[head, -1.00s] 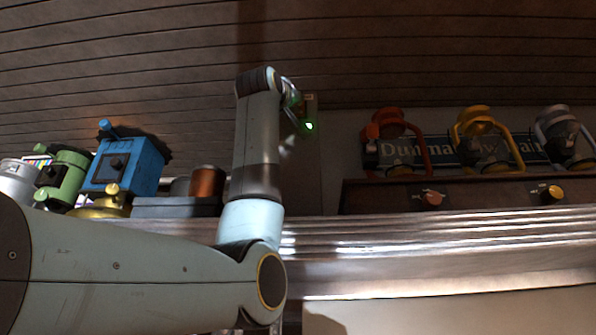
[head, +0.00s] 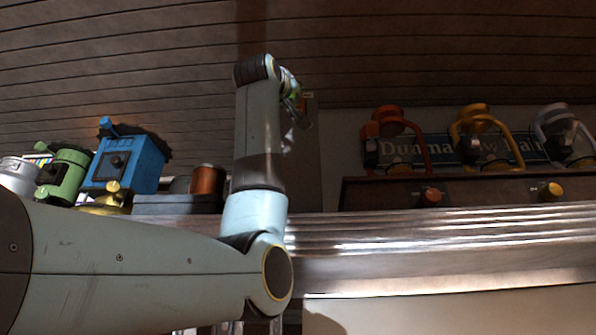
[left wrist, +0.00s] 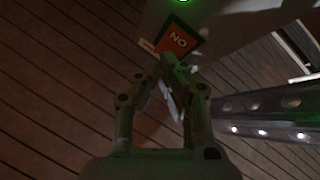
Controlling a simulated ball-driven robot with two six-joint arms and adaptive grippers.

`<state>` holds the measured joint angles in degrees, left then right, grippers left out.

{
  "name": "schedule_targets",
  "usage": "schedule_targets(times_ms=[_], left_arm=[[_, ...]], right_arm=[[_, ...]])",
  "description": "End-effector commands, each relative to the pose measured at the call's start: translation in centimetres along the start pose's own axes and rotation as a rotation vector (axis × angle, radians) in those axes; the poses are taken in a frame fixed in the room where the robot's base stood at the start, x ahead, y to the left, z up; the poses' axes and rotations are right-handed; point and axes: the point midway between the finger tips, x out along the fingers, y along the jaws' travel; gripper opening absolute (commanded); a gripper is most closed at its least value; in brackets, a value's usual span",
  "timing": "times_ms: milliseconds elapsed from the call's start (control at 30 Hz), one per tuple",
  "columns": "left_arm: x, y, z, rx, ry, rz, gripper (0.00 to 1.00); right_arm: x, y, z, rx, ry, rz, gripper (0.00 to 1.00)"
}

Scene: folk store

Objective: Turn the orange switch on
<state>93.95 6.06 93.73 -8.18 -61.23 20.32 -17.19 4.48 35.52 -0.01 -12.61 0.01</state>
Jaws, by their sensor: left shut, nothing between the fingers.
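In the left wrist view an orange switch face (left wrist: 177,39) in a dark frame carries letters that read "NO" in the picture, so they may be "ON" upside down. A small green light (left wrist: 183,1) glows above it at the picture's top edge. My left gripper (left wrist: 172,66) is shut and empty, its fingertips just below the switch in the picture; I cannot tell whether they touch it. In the head view my left gripper (head: 294,92) is small and partly hidden by its arm, in front of the post with the switch. My right gripper is not in view.
A shelf to the right bears a dark base with an orange knob (head: 430,196), a yellow knob (head: 552,190), and red, yellow and white lantern-like devices. Left of my arm stand a blue box (head: 124,165), a green device (head: 66,176) and a copper can (head: 207,182).

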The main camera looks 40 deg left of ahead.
Motion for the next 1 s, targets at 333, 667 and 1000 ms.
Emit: schedule_targets(times_ms=[333,667,1000], left_arm=[[-2.5,1.8,-1.7,-0.001,0.003,0.002,0.00],[-3.4,2.4,-2.5,0.000,0.002,0.001,0.00],[-3.3,2.4,-2.4,0.000,0.001,0.001,0.00]], right_arm=[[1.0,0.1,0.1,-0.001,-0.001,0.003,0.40],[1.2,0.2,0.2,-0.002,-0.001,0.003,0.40],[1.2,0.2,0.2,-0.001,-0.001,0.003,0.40]])
